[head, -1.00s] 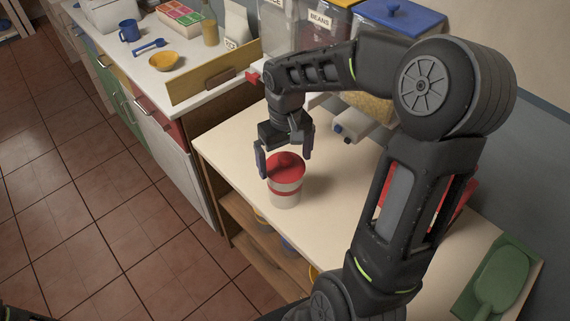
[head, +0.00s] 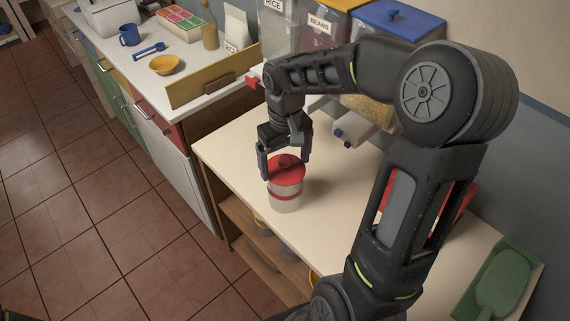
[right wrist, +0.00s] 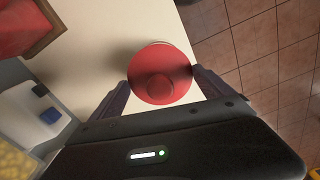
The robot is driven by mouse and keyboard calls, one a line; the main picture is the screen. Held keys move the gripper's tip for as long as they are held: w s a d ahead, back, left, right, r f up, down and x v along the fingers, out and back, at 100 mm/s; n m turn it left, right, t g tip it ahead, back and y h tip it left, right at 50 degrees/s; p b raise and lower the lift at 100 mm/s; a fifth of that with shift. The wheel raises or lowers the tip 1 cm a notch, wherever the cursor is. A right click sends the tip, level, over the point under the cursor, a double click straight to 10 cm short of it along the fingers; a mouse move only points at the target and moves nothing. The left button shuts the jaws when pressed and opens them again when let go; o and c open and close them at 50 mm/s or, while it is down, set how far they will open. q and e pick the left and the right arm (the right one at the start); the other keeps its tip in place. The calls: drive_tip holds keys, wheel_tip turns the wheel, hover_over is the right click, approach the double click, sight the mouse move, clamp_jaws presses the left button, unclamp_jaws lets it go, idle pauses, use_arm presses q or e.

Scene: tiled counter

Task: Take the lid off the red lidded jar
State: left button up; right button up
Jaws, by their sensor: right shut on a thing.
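The red lidded jar (head: 284,203) stands upright on the cream counter, with a pale body and a red band. Its round red lid (head: 294,177) with a knob is on top; I see no clear gap between lid and body. My right gripper (head: 284,168) reaches down from above, with one finger on each side of the lid, shut on it. In the right wrist view the lid (right wrist: 165,72) lies between the two fingers (right wrist: 162,88) and hides most of the jar.
Clear cream counter (head: 335,210) surrounds the jar, with its front edge to the left. Behind stand bins (head: 320,35) and a white dispenser (head: 355,128). A green scoop (head: 500,280) is at the right. A second counter holds a yellow bowl (head: 165,65) and blue mug (head: 129,35).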

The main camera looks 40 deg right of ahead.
sight(285, 159)
wheel_tip(285, 159, up, 10)
drive_tip(key=shift+f+b, duration=0.25)
drive_tip(key=shift+b, duration=0.25)
drive_tip(key=shift+f, duration=0.1)
